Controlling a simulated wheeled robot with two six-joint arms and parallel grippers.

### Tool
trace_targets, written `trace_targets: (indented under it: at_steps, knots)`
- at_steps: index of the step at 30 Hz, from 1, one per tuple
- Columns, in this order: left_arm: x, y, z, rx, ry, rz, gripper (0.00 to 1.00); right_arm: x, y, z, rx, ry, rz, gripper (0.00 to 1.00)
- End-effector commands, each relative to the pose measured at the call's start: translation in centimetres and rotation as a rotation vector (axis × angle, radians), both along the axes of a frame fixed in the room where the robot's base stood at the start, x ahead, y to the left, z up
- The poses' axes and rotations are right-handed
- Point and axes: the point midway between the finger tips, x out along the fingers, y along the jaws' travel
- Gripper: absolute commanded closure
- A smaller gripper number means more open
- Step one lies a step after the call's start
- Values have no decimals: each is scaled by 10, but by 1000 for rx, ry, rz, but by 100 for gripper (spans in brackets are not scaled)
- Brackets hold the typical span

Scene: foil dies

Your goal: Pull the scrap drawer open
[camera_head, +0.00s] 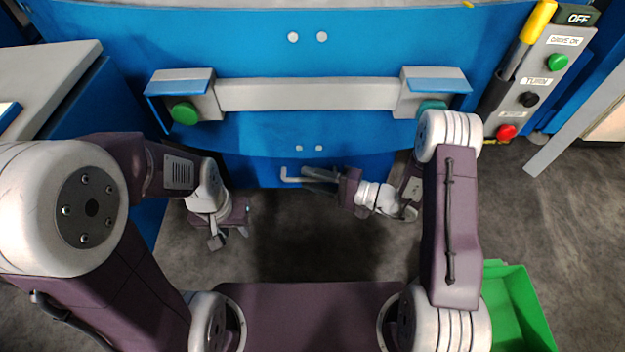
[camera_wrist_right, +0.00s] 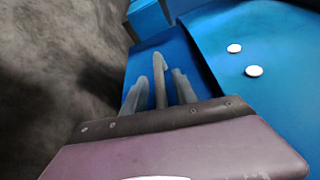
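The scrap drawer (camera_head: 262,172) is the blue front low on the machine, above the dark floor. Its grey bar handle (camera_head: 290,179) sticks out, with a bent left end in the head view. My right gripper (camera_head: 320,180) reaches the handle from the right. In the right wrist view the handle (camera_wrist_right: 160,80) stands between the two fingers (camera_wrist_right: 158,92), with visible gaps on both sides, so the gripper looks open around it. My left gripper (camera_head: 229,238) hangs empty over the floor to the left, its fingers apart.
Two green buttons (camera_head: 185,113) flank a grey bar (camera_head: 305,94) above the drawer. A control box (camera_head: 530,90) with several buttons and a yellow-handled tool (camera_head: 537,22) is at right. A green bin (camera_head: 520,310) stands at lower right. A grey-topped cabinet (camera_head: 45,75) is at left.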

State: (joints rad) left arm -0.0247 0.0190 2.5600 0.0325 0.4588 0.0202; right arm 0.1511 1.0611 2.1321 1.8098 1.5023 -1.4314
Motion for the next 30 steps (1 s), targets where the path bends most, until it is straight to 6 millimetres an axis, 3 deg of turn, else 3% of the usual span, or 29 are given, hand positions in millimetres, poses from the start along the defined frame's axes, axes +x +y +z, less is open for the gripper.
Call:
trace_targets:
  at_steps: [2, 3, 6, 30]
  knots:
    - [0, 0, 0, 0, 0, 0, 64, 0, 0, 0, 0, 0, 0, 66]
    - [0, 0, 0, 0, 0, 0, 64, 0, 0, 0, 0, 0, 0, 71]
    - [0, 0, 0, 0, 0, 0, 64, 0, 0, 0, 0, 0, 0, 99]
    - [0, 0, 0, 0, 0, 0, 64, -1, 0, 0, -1, 0, 1, 100]
